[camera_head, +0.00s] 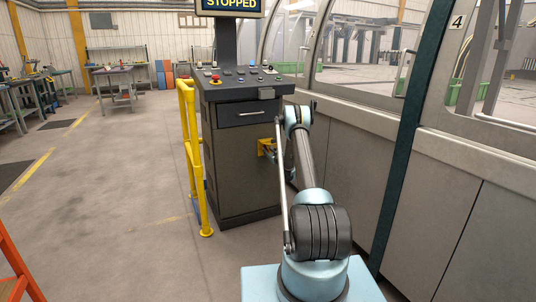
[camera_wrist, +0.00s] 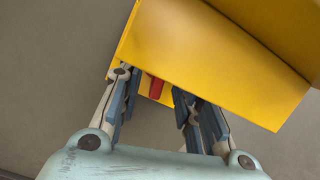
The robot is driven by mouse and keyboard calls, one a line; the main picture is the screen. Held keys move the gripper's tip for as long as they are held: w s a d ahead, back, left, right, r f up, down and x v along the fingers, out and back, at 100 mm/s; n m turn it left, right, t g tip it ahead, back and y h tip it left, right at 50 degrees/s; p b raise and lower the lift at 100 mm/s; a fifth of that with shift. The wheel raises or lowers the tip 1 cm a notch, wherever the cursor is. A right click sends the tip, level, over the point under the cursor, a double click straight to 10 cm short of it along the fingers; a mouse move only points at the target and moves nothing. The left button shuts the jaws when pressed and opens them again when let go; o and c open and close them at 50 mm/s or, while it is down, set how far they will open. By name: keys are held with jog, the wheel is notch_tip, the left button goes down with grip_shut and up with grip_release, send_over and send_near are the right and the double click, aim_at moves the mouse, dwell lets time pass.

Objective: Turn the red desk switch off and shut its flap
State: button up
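The red switch (camera_wrist: 155,88) shows as a small red piece in the wrist view, below the edge of a large yellow flap (camera_wrist: 215,55). The flap stands open and hides the upper part of the switch and its housing. In the head view the yellow switch box (camera_head: 264,147) is on the right side of the dark control desk (camera_head: 238,165). My gripper (camera_wrist: 154,90) is open, with one finger on each side of the red switch. The flap covers part of its fingertips, so contact cannot be told. In the head view my gripper is mostly hidden by my arm.
A yellow guard rail (camera_head: 195,160) stands left of the desk. A screen (camera_head: 230,5) above it reads "STOPPED". A red mushroom button (camera_head: 215,78) is on the desk top. The grey machine wall (camera_head: 350,165) runs close along the right.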

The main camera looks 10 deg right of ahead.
grip_shut()
jog(key=shift+n, duration=0.3)
jog(key=shift+s+a+f+n, duration=0.1)
jog(key=shift+a+n, duration=0.05)
jog(key=shift+n, duration=3.45)
jog(key=shift+s+a+n, duration=0.1)
jog(key=shift+n, duration=3.5)
grip_release()
jog(key=shift+w+f, duration=0.1)
